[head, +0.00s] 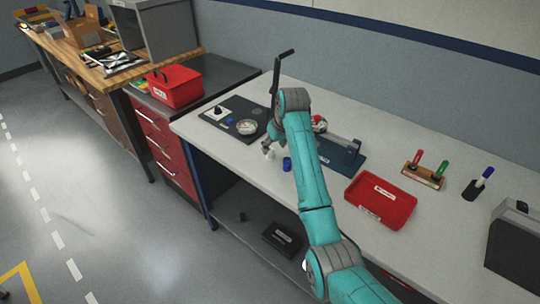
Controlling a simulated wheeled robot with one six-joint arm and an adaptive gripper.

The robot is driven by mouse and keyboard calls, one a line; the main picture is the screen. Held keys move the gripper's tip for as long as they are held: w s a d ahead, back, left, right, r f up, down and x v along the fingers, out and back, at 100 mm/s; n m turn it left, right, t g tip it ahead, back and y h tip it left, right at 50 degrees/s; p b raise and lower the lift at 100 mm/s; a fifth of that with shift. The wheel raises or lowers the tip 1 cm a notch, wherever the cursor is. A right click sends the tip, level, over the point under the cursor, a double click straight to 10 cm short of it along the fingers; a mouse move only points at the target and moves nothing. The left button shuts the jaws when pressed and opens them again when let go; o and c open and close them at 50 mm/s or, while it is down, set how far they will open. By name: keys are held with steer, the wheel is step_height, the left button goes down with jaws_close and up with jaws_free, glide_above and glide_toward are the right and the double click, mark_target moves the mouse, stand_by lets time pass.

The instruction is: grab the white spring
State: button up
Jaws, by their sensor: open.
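A small white piece (270,155), which looks like the white spring, stands on the pale workbench (345,128) near its front edge. My gripper (267,149) points down just above or beside it, and the fingers look open. The fingers are very small in this view, so I cannot tell whether they touch or surround the piece. My teal arm reaches in from the lower right and hides part of the bench behind it.
A blue cylinder (287,164) stands close to the right of the white piece. A dark mat (212,122) with small parts lies left. A dark blue fixture (343,160) and a red tray (381,199) are right of my arm. Bench between the tray and marker holder (424,176) is clear.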

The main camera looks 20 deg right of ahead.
mark_target(271, 149)
steer(key=x, duration=0.5)
steer(key=shift+w+a, duration=0.1)
steer(key=shift+w, duration=0.2)
jaws_close()
steer(key=shift+r, duration=0.2)
